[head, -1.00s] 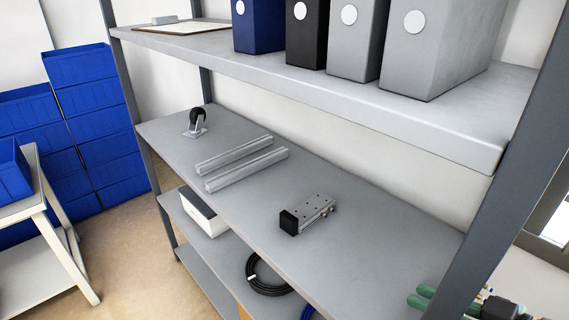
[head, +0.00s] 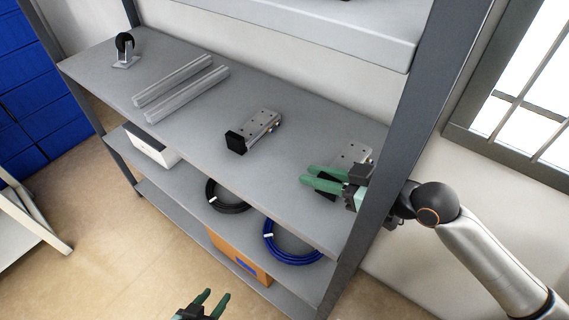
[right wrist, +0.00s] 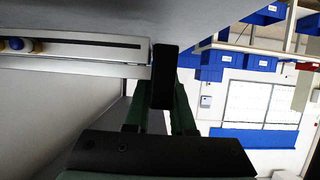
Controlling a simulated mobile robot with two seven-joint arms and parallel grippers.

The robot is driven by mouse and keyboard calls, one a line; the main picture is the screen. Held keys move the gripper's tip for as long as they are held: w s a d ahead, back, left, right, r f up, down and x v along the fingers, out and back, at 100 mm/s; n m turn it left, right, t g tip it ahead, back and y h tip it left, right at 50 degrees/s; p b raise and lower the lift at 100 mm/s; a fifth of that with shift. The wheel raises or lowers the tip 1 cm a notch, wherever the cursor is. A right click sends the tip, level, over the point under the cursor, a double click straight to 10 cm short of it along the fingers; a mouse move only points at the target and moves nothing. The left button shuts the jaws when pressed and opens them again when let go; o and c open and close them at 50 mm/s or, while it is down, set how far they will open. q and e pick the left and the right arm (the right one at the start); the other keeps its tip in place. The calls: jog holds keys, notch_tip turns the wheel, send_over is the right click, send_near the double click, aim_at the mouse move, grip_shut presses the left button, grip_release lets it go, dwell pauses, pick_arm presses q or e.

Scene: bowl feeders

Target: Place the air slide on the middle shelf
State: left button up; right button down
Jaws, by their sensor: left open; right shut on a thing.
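An air slide (head: 354,153), a grey metal block with holes and a black end plate, is at the right end of the middle shelf (head: 210,130). My right gripper (head: 310,175) is shut on it and partly hides it in the head view. In the right wrist view the black end plate (right wrist: 164,76) is between the green fingers, and the body (right wrist: 80,48) lies close along the shelf surface; I cannot tell whether it touches. A second air slide (head: 262,126) lies on the shelf to its left. My left gripper (head: 207,303) is open and empty, low in front of the shelves.
Two aluminium profiles (head: 180,88) and a caster (head: 124,50) are further left on the middle shelf. A grey post (head: 385,150) stands beside my right gripper. Below are a black cable coil (head: 228,207), a blue coil (head: 290,258) and a white box (head: 150,147).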

jog(key=w+a, duration=0.1)
jog(key=a, duration=0.1)
jog(key=w+a, duration=0.3)
jog(key=a, duration=0.1)
jog(key=shift+w+p, duration=0.25)
jog(key=shift+p, duration=0.1)
jog(key=shift+f, duration=1.65)
jog(key=shift+f, duration=0.1)
jog(key=c, duration=0.8)
grip_release()
jog(key=shift+f, duration=0.1)
jog(key=shift+o, duration=0.2)
jog(key=v, duration=1.2)
jog(key=shift+s+b, duration=0.1)
jog(key=shift+b, duration=0.25)
